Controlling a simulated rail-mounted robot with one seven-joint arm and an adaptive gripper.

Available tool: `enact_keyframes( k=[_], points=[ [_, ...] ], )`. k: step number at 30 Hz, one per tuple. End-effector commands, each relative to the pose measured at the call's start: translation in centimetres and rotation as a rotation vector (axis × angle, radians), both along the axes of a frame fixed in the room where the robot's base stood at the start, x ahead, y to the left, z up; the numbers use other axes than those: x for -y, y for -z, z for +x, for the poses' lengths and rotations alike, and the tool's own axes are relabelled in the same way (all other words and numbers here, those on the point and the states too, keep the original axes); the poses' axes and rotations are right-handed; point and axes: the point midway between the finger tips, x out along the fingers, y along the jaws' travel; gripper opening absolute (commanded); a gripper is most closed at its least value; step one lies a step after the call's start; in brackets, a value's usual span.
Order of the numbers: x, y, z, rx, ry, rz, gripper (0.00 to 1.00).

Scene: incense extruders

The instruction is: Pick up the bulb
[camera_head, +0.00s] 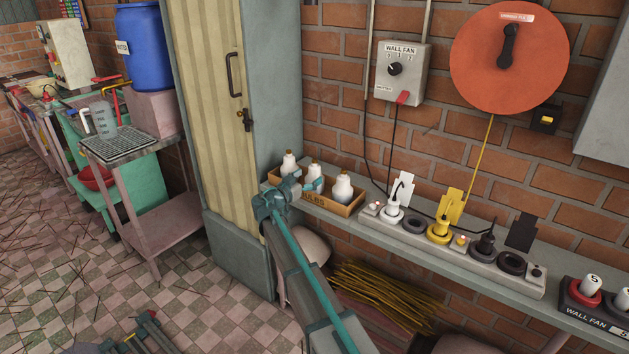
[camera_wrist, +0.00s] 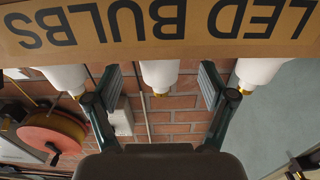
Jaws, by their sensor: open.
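A cardboard box marked LED BULBS (camera_head: 345,208) stands on the grey shelf and holds three white bulbs in a row, bases up: left (camera_head: 289,163), middle (camera_head: 314,171) and right (camera_head: 343,187). My gripper (camera_head: 305,187) is at the box's front left, partly covering its label. The wrist view is upside down, with the box (camera_wrist: 160,35) across the top. There, my open gripper (camera_wrist: 162,82) has one finger on each side of the middle bulb (camera_wrist: 160,72), with visible gaps. Whether the fingers are level with the bulb in depth is unclear.
A tall cabinet (camera_head: 205,110) stands close left of the box. A power strip (camera_head: 455,245) with plugs and cords lies on the shelf (camera_head: 480,278) to the right. A wall fan switch (camera_head: 400,72) hangs above. Yellow sticks (camera_head: 385,295) lie below the shelf.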

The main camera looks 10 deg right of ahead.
Motion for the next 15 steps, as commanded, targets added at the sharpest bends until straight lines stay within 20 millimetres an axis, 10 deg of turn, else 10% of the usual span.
enact_keyframes(
  k=[15],
  points=[
    [3.0,-0.1,2.8,0.000,-0.001,0.000,0.82]
  ],
)
